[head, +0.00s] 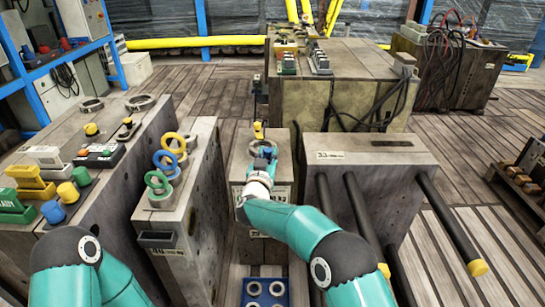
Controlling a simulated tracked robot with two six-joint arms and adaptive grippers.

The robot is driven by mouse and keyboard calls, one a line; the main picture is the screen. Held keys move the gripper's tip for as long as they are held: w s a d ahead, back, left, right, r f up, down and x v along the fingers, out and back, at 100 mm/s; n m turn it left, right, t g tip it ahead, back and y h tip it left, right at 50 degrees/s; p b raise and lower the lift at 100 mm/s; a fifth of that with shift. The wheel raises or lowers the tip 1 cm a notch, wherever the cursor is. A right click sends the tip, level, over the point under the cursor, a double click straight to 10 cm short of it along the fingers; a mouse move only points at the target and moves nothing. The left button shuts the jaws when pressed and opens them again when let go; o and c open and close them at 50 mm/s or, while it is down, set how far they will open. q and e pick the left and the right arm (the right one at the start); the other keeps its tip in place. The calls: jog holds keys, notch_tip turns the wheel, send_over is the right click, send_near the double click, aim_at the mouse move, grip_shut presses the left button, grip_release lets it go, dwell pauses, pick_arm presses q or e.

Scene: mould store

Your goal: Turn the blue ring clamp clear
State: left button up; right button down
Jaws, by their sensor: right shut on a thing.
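My right gripper (264,154) reaches down onto the top of the narrow middle mould block (241,163). It is shut on a small blue piece (267,150), which I take for the blue ring clamp; the fingers and wrist hide most of it. How far it is turned cannot be told. A yellow piece (258,130) stands just behind it on the same block. Only a teal part of my left arm shows at lower left; its gripper is out of view.
Left of it, a block (206,150) carries yellow (174,142), blue (170,163) and green (158,183) rings. Right is a block (375,145) with black rods. A blue tray (266,288) with rings lies at bottom centre. Several coloured parts stand on the left bench.

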jog(key=n+y+b, duration=0.1)
jog(key=y+b, duration=0.1)
jog(key=n+y+b, duration=0.1)
jog(key=y+b, duration=0.1)
jog(key=d+n+y+b, duration=0.1)
jog(key=n+y+b, duration=0.1)
jog(key=shift+w+f+y+b, duration=0.1)
jog(key=shift+f+y+b, duration=0.15)
jog(key=shift+y+b, duration=0.05)
jog(key=shift+r+n+g+y+b, duration=0.15)
jog(key=shift+n+g+y+b, duration=0.15)
jog(key=shift+n+y+b, duration=0.45)
jog(key=shift+r+y, duration=0.1)
jog(key=shift+y, duration=0.45)
jog(key=shift+d+r+n+g+y+p, duration=0.1)
jog(key=shift+r+n+g+y+p, duration=0.15)
jog(key=shift+n+g+y+p, duration=0.85)
jog(key=shift+n+y+p, duration=0.5)
jog(key=shift+p, duration=0.5)
jog(key=shift+f, duration=0.1)
jog(key=c, duration=0.9)
grip_release()
jog(key=shift+w, duration=0.1)
jog(key=shift+f, duration=0.1)
